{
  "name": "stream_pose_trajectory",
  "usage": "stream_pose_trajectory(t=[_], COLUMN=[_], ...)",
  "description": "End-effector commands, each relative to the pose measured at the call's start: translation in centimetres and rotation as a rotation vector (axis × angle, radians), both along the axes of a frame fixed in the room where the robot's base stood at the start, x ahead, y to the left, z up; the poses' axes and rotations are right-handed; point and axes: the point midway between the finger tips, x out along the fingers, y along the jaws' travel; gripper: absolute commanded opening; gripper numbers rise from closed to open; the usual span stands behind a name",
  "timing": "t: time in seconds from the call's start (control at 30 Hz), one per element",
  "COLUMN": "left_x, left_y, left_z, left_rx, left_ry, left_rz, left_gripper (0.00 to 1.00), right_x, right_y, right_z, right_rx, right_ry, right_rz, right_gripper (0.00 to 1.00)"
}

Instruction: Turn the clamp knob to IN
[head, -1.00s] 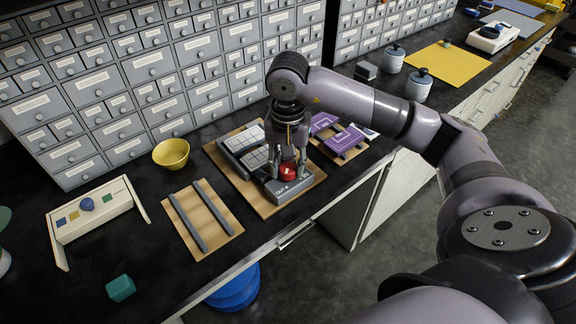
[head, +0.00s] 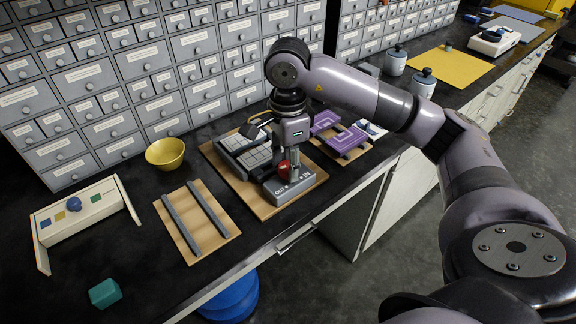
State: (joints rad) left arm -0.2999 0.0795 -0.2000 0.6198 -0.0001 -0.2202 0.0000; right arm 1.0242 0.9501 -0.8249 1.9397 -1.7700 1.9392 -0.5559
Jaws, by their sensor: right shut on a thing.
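The red clamp knob (head: 283,168) sits on a grey clamp block (head: 292,190) on a wooden board (head: 258,207). The block's front carries an OUT label on its left and a second marking on its right, partly hidden. My right gripper (head: 289,170) points down over the block and is shut on the knob, hiding much of it. Which label the knob points to cannot be told. Grey gridded pieces (head: 256,157) lie on the board behind the block. My left gripper is not in view.
A yellow bowl (head: 165,154), a board with two grey rails (head: 222,222) and a cream panel (head: 99,208) stand to the left. A teal block (head: 105,293) lies at front left. Purple pieces (head: 346,140) sit right of the clamp. Drawer cabinets (head: 150,65) line the back.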

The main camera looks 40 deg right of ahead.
Motion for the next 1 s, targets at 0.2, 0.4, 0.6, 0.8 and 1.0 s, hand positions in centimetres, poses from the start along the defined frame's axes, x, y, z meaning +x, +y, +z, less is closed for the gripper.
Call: stream_pose_trajectory(t=[0.2, 0.4, 0.6, 0.8, 1.0], left_x=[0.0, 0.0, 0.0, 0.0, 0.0], left_y=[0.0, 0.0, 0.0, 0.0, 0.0], left_z=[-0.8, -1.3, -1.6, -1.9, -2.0], left_rx=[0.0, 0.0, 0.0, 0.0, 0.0], left_ry=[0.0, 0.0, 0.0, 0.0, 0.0], left_rz=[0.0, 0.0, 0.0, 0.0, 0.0], left_gripper=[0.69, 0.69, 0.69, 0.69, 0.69], right_x=[0.1, 0.0, 0.0, 0.1, 0.1], right_y=[0.0, 0.0, 0.0, 0.0, 0.0], right_z=[-0.1, -0.1, 0.0, 0.0, 0.0], right_rx=[0.0, 0.0, -0.001, 0.0, 0.0], right_ry=[-0.003, -0.001, -0.002, -0.002, -0.002], right_rz=[-0.205, -0.395, -0.585, -0.775, -0.966], right_gripper=[0.06, 0.06, 0.06, 0.06, 0.06])
